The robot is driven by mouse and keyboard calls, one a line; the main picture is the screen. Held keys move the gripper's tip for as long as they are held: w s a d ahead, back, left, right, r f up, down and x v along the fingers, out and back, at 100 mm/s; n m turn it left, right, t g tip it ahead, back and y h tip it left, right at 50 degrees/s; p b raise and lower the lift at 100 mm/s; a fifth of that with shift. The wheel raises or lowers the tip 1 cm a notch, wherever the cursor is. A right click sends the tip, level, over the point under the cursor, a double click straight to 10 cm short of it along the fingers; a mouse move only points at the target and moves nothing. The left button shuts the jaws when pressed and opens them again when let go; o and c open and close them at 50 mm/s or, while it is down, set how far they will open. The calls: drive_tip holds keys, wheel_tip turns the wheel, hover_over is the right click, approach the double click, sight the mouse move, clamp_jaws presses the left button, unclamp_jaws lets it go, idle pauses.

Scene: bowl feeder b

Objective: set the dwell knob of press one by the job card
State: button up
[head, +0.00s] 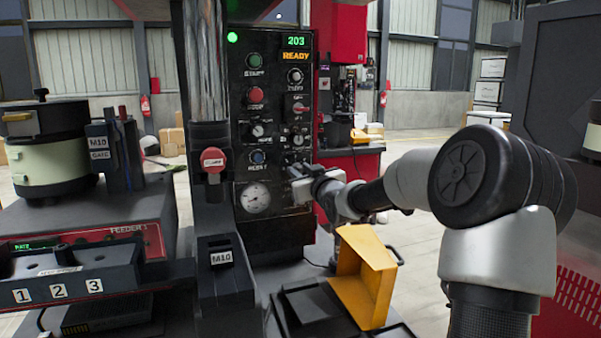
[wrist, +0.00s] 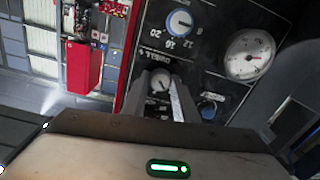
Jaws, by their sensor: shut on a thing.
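The black control panel (head: 270,95) of the press stands in the middle of the head view, with a green 203 and a yellow READY on its display. My gripper (head: 292,172) reaches it from the right, low on the panel's right side. In the wrist view my gripper (wrist: 163,92) has its two fingers on either side of the small dwell knob (wrist: 160,81), shut on it. A partly covered DWELL label is beside the knob. The fingers hide part of its scale, and I cannot read its setting. I cannot make out a job card.
A larger knob (wrist: 180,22) with printed numbers, a round gauge (wrist: 250,53) and a blue button (wrist: 208,109) are close by. A chrome column (head: 205,60) stands left of the panel. A yellow chute (head: 365,278) is below my arm.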

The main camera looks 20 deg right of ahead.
drive_tip(key=shift+m, duration=0.3)
drive_tip(key=m+p, duration=0.2)
drive_tip(key=m, duration=0.1)
drive_tip(key=m+p, duration=0.2)
drive_tip(key=m, duration=0.3)
drive_tip(key=m+p, duration=0.1)
drive_tip(key=m, duration=0.3)
drive_tip(key=shift+m+p, duration=0.35)
drive_tip(key=shift+m, duration=0.05)
drive_tip(key=shift+f+m+p, duration=0.1)
drive_tip(key=shift+m+p, duration=0.4)
drive_tip(key=shift+m, duration=1.8)
drive_tip(key=o, duration=1.1)
drive_tip(key=shift+c, duration=0.2)
